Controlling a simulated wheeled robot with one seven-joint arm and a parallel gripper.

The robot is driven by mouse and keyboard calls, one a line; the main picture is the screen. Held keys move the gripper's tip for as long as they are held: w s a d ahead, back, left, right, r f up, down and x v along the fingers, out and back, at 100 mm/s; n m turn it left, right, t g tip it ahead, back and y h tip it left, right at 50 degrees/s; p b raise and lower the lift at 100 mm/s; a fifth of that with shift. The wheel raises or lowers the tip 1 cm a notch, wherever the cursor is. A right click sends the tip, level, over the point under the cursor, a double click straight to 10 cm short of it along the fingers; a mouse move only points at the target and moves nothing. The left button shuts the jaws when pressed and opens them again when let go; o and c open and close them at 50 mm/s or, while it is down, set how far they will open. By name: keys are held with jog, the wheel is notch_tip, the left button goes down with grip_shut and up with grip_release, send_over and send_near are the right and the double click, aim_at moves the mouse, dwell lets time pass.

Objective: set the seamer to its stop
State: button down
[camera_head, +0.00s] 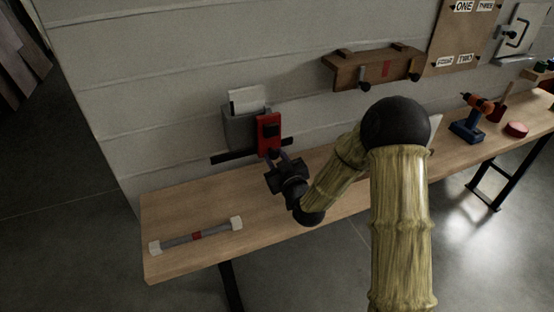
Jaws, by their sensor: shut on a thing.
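What looks like the seamer is a grey box (238,129) with a white plate on top, at the back edge of the workbench against the wall. A red block (268,134) with a dark patch stands at its right front side. A dark bar (232,157) runs sideways at its foot. My gripper (275,158) reaches the lower end of the red block from the front right and is shut on it. The fingertips are small and dark, and the exact contact is partly hidden by my gripper's body.
A wooden wall rack (350,74) hangs right of the seamer. A blue and orange drill (468,127) and a red puck (516,130) are farther right.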

jog(key=shift+w+d, duration=0.1)
jog(key=shift+d, duration=0.2)
jog(key=c, duration=1.1)
grip_release()
jog(key=shift+d, duration=0.1)
jog(key=shift+a, duration=0.2)
jog(key=p+v, duration=1.4)
jog(key=v, duration=0.3)
jog(key=shift+s+p, duration=0.25)
jog(key=shift+p, duration=0.1)
